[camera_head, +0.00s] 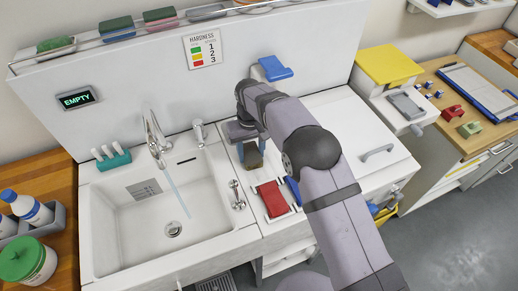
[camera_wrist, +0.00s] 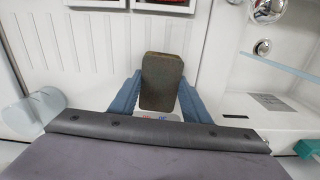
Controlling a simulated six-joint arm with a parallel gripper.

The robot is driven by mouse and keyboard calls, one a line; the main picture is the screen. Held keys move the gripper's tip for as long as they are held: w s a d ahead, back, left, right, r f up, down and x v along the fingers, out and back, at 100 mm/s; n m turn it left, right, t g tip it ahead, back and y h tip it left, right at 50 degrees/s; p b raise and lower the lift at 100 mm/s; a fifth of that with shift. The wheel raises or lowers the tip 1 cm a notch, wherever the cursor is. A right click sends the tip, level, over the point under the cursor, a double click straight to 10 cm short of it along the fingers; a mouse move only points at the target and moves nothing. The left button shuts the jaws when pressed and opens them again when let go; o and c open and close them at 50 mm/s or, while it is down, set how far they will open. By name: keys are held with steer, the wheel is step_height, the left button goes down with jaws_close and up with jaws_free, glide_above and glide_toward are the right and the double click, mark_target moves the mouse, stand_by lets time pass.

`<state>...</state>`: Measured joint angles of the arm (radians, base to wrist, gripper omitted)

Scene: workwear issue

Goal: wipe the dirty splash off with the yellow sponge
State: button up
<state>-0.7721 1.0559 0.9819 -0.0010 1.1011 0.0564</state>
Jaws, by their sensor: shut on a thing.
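My gripper (camera_head: 250,143) is over the ribbed white drainboard, just right of the sink. Its blue fingers (camera_wrist: 155,100) are shut on a block-shaped sponge (camera_wrist: 162,82). The sponge shows dull olive-brown in the wrist view and yellowish-brown under the gripper in the head view (camera_head: 252,158); I take it for the yellow sponge. It stands upright between the fingers. I cannot tell whether its lower end touches the surface. I cannot make out the dirty splash in either view; the arm and sponge hide part of the counter.
The white sink (camera_head: 130,215) lies left, with water running from its tap (camera_head: 153,135). A red pad (camera_head: 272,198) lies in front of the gripper. Chrome knobs (camera_head: 236,195) stand at the sink's right edge. A blue-topped item (camera_head: 271,68) is behind. Several sponges line the shelf above.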

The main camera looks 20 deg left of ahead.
steer(key=s+a, duration=0.2)
steer(key=s, duration=0.1)
steer(key=shift+a, duration=0.4)
steer(key=shift+w+d+p, duration=0.55)
steer(key=shift+w+d, duration=3)
steer(key=shift+w, duration=0.05)
steer(key=shift+w+r+p, duration=0.1)
steer(key=shift+r+p, duration=0.15)
steer(key=shift+p, duration=0.05)
steer(key=shift+r+p, duration=0.3)
steer(key=shift+r, duration=0.65)
step_height(320, 180, up, 6)
steer(key=p, duration=0.4)
steer(key=shift+f, duration=0.15)
steer(key=shift+a+f, duration=0.1)
